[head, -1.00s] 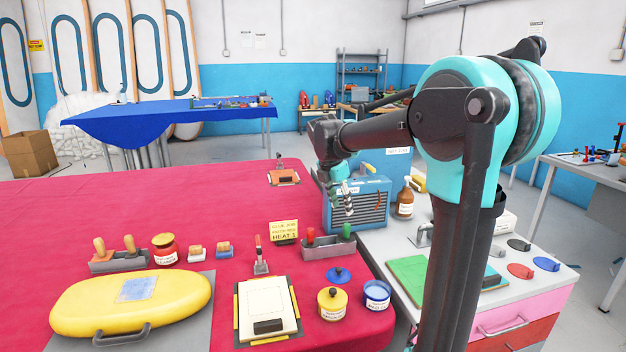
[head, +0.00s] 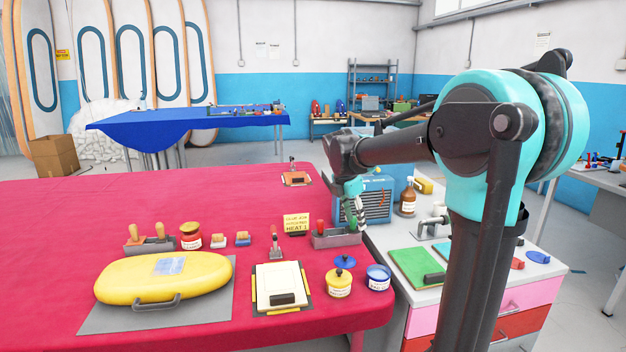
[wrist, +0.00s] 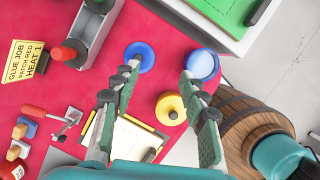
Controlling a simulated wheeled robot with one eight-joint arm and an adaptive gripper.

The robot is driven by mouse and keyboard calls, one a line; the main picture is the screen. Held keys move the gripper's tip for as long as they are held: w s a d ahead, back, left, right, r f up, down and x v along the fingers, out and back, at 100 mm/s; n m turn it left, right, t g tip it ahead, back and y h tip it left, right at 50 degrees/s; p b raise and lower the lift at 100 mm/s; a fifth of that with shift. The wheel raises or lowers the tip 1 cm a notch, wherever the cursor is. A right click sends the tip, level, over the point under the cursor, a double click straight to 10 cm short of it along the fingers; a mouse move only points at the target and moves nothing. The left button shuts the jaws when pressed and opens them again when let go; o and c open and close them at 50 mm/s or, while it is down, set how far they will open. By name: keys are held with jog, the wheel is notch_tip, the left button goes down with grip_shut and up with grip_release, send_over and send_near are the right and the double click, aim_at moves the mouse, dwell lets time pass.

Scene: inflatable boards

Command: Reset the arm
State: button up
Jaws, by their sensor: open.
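My arm rises at the right of the head view and reaches left. My gripper (head: 352,212) hangs from its end, pointing down in front of the blue machine (head: 378,200). In the wrist view my gripper (wrist: 160,95) is open, its two green-padded fingers apart with nothing held between them. Below and between the fingers are a yellow-lidded jar (wrist: 170,108) and a blue lid (wrist: 139,57). A blue jar (wrist: 203,65) shows beyond the right finger.
The red table (head: 60,230) holds a yellow inflatable board (head: 165,277), a clipboard (head: 280,282), a grey tool holder (head: 335,239) and a "HEAT 1" sign (head: 296,223). A drawer cabinet with a green board (head: 415,266) stands at the right.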

jog(key=s+d+f+m, duration=0.1)
jog(key=s+f+m, duration=0.2)
jog(key=s+m, duration=0.1)
jog(key=s+d+f+m+y, duration=0.1)
jog(key=s+d+f+m, duration=0.1)
jog(key=s+f+m, duration=0.1)
jog(key=s+d+f+m+t, duration=0.1)
jog(key=s+d+f+m, duration=0.1)
jog(key=s+f+m, duration=0.2)
jog(key=shift+s+m+y, duration=0.3)
jog(key=shift+s+m, duration=0.4)
jog(key=shift+s, duration=0.2)
jog(key=s+d+f+m+t+y, duration=0.1)
jog(key=s+f+m, duration=0.8)
jog(key=s+m, duration=0.2)
jog(key=shift+s+d+m, duration=0.25)
jog(key=shift+s+m, duration=0.15)
jog(key=shift+s, duration=0.3)
